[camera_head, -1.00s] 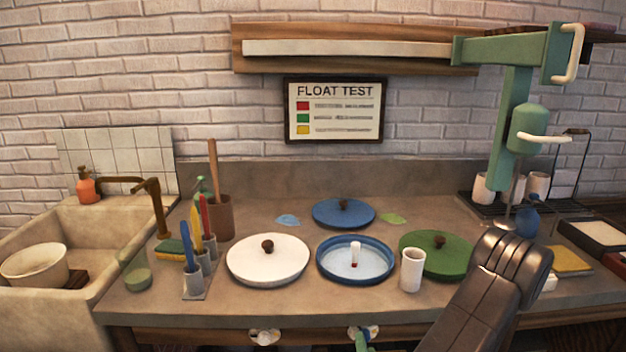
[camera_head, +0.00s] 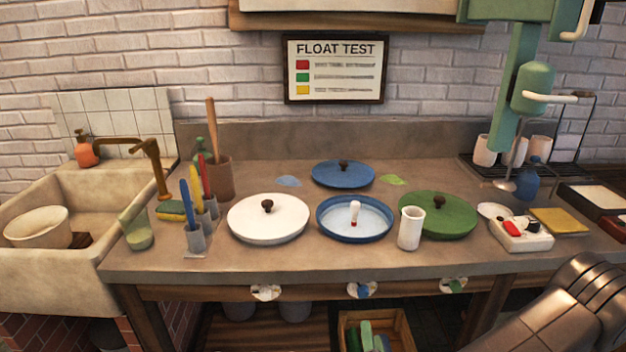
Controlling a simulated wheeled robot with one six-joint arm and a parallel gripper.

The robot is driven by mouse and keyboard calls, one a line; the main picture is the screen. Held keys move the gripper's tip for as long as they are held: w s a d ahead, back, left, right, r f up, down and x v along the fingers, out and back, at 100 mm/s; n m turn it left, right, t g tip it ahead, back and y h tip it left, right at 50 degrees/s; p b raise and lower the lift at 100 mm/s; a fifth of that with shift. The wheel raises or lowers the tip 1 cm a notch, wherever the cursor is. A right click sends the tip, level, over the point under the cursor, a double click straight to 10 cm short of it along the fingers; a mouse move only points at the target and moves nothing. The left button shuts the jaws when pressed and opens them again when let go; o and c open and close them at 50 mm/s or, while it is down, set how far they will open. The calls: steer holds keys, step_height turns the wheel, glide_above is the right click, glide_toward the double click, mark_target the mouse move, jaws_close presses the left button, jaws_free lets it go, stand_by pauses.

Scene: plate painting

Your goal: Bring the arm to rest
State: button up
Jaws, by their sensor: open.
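A bronze-grey link of my arm (camera_head: 575,312) shows at the lower right corner, in front of the counter's right part. It is cut off by the frame edge. My gripper is out of the frame, so its jaws and anything near them are hidden. No object is seen touching the visible arm link.
A sink (camera_head: 30,272) is at left.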

mark_target(363, 295)
steer(key=w, duration=0.4)
steer(key=w+p, duration=0.1)
steer(key=w, duration=0.6)
steer(key=shift+w+a+r, duration=0.1)
steer(key=shift+w+a, duration=0.15)
steer(key=shift+w, duration=0.05)
steer(key=shift+s+n, duration=0.1)
steer(key=shift+n, duration=0.4)
steer(key=shift+n+b, duration=0.35)
steer(key=shift+n, duration=0.45)
steer(key=n+b, duration=0.1)
steer(key=n, duration=0.5)
steer(key=shift+d, duration=0.1)
steer(key=shift+n, duration=0.3)
